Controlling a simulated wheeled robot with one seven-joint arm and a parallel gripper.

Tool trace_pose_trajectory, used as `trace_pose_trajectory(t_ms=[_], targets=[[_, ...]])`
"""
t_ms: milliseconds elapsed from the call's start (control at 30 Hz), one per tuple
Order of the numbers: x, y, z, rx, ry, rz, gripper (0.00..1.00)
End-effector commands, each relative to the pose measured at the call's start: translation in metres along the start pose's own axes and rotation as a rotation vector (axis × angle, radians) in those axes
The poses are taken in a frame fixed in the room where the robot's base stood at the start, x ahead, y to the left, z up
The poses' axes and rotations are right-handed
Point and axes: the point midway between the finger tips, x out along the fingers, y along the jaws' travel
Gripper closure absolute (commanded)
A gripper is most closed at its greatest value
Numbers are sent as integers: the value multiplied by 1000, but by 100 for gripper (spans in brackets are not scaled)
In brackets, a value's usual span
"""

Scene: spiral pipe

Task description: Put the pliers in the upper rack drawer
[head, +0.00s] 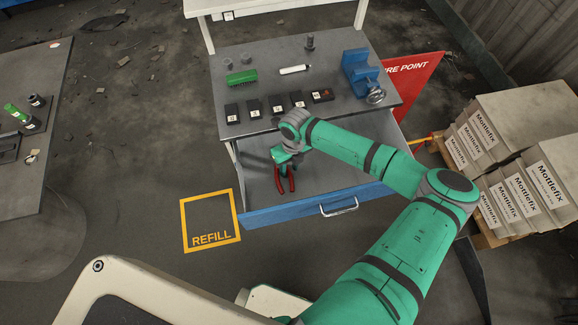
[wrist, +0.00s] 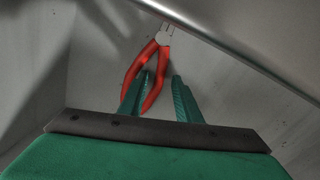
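The pliers (head: 285,182) have red handles and are in the open drawer (head: 330,178) below the bench top. In the wrist view, the pliers (wrist: 159,56) have their pale metal head toward the top and their handles toward my gripper (wrist: 160,76). My gripper's two green fingers are apart. The left finger overlaps the handles, and the right handle passes between the fingers. I cannot tell whether the fingers touch it. In the head view, my gripper (head: 281,160) reaches into the drawer, and my wrist hides part of the pliers.
The drawer has a blue front with a metal handle (head: 338,207). The bench top (head: 262,62) above holds several small black boxes, a green block (head: 241,77) and a blue vise (head: 359,72). Boxes (head: 520,150) stand on a pallet at right. A second table (head: 35,90) is at left.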

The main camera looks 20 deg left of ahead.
Motion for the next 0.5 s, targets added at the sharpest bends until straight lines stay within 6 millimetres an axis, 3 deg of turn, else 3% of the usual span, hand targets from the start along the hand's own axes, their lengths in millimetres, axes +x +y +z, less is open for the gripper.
trace_pose_trajectory(t_ms=[267,500], targets=[[-8,0,0,0,-1,0,69],[-48,-1,0,1,-3,-1,69]])
